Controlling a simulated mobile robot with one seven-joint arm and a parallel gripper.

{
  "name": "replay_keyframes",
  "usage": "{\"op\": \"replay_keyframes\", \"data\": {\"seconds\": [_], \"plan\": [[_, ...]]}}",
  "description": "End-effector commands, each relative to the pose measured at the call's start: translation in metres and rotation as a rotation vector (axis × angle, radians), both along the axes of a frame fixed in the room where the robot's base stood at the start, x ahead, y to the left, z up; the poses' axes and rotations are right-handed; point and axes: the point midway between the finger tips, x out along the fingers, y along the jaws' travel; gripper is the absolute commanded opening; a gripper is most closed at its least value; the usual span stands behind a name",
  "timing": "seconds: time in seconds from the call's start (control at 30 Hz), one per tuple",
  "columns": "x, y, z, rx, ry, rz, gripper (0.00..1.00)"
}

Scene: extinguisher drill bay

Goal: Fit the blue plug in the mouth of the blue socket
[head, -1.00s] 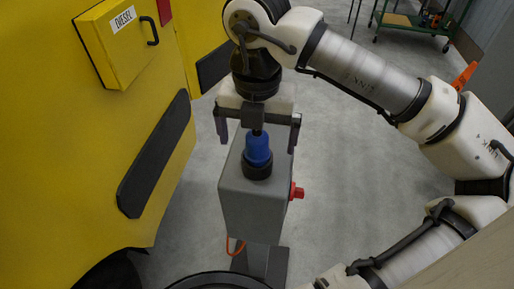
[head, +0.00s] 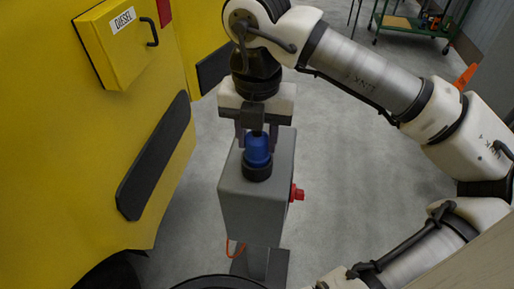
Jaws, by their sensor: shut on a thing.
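The blue plug (head: 257,152) stands upright on top of a grey box on a post, its lower end at a black collar (head: 257,172). My gripper (head: 257,143) points straight down over it and is shut on the plug, one finger on each side of its upper part. The gripper hides the top of the plug. I cannot make out a separate blue socket with an open mouth in this view.
The grey box (head: 236,205) has a red knob (head: 297,193) on its right side and an orange cable below. A yellow vehicle (head: 60,170) with a DIESEL box (head: 118,45) fills the left. A green cart (head: 412,24) stands far back. Floor right of the box is clear.

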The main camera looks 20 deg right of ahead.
Motion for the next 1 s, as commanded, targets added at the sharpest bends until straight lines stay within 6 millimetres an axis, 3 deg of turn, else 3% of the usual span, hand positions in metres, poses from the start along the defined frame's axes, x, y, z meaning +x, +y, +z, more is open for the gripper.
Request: {"op": "replay_keyframes", "data": {"seconds": [0.1,1.0], "plan": [[0.0,0.0,0.0,0.0,0.0,0.0,0.1],[0.0,0.0,0.031,-0.001,-0.001,0.0,0.1]]}}
